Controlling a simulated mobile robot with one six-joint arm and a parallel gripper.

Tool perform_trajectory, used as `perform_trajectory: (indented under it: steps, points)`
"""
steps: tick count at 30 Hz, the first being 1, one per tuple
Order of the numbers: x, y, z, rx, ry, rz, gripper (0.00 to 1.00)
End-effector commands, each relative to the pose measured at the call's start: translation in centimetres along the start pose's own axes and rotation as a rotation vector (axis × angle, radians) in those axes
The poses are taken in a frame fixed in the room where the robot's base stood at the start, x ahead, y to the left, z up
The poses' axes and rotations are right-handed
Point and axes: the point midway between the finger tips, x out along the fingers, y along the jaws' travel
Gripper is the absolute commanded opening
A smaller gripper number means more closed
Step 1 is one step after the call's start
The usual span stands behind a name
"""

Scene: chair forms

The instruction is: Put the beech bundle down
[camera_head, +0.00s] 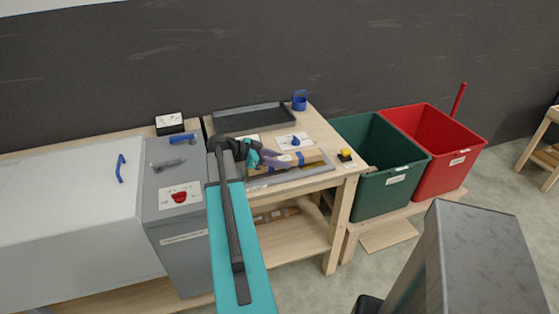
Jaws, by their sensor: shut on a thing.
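The beech bundle (313,157) is a pale wooden bundle near the front of the wooden table, with a purplish-grey patch at its left part. My gripper (276,161), with teal and dark parts, is shut on the bundle from the left. The bundle is over or on a grey flat tray or frame (290,177) at the table's front edge; I cannot tell whether it touches it. My teal arm covers part of the table's left side, and the fingertips are hard to make out.
A dark empty tray (252,117) and a blue cup (299,100) stand at the table's back. A yellow-and-black item (345,155) sits at the right corner. Green (384,201) and red (440,180) bins stand right. A grey cabinet (178,245) stands left. Brown pieces (275,214) lie on the lower shelf.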

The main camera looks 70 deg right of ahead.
Motion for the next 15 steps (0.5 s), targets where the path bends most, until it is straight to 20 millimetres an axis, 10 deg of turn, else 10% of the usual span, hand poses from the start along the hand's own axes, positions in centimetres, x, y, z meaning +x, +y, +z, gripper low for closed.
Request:
perform_trajectory:
  steps: [5, 6, 9, 15]
  points:
    - [0.08, 0.00, 0.12, 0.000, 0.001, 0.000, 0.04]
    - [0.06, 0.01, 0.11, 0.000, 0.000, 0.000, 0.41]
    - [0.05, 0.01, 0.09, 0.000, 0.000, 0.000, 0.55]
    - [0.05, 0.01, 0.08, 0.000, 0.000, 0.000, 0.55]
